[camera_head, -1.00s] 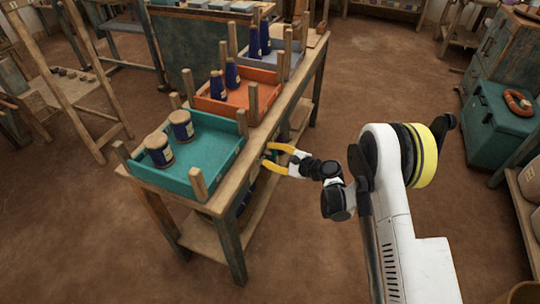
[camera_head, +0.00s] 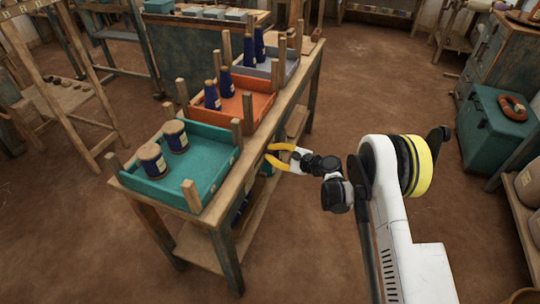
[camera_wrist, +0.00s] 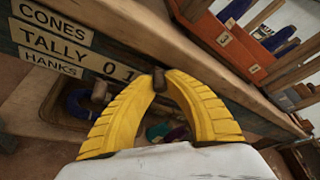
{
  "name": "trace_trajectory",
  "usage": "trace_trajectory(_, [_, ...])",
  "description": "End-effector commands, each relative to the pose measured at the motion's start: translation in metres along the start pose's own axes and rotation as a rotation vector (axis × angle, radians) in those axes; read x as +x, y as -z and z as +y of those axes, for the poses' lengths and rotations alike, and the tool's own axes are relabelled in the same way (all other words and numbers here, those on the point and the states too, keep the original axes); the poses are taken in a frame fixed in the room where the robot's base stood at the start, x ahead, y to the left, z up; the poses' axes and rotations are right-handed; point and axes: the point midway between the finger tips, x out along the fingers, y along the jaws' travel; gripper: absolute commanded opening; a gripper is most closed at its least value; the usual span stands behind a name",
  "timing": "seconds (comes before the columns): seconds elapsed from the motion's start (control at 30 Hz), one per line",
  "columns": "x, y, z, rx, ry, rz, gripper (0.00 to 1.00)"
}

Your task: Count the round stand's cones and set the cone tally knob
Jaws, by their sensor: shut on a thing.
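My gripper (camera_head: 270,156) is at the right side rail of the long wooden table. In the wrist view its yellow fingers (camera_wrist: 158,78) close around a small dark knob (camera_wrist: 158,82) just right of the digit 1. The tally scale (camera_wrist: 115,70) on the table's front rail carries plates reading CONES, TALLY and HANKS, with digits 0 and 1 showing; the fingers hide what lies further along. I cannot make out a round stand in either view.
The table bears a teal tray (camera_head: 215,192) with two wide blue cones, an orange tray (camera_head: 255,118) with two blue cones, and a grey tray (camera_head: 288,72) with more. A shelf (camera_head: 250,228) runs below. A teal chest (camera_head: 487,143) stands at right. Floor between is clear.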

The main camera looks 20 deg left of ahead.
Motion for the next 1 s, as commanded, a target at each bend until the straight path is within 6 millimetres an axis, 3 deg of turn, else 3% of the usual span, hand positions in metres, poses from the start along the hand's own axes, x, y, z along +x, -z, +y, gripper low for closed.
trace_trajectory(0.13, [0.000,0.000,0.001,-0.001,-0.001,0.001,0.00])
trace_trajectory(0.17, [0.000,0.000,0.001,-0.001,-0.001,0.001,0.22])
trace_trajectory(0.2, [0.000,0.000,0.001,-0.001,-0.001,0.001,0.35])
trace_trajectory(0.23, [0.000,0.000,0.001,-0.001,-0.001,0.001,0.38])
trace_trajectory(0.63, [-0.009,0.001,0.000,0.000,0.000,0.001,0.38])
trace_trajectory(1.0, [-0.087,0.001,0.000,0.000,0.001,0.002,0.38])
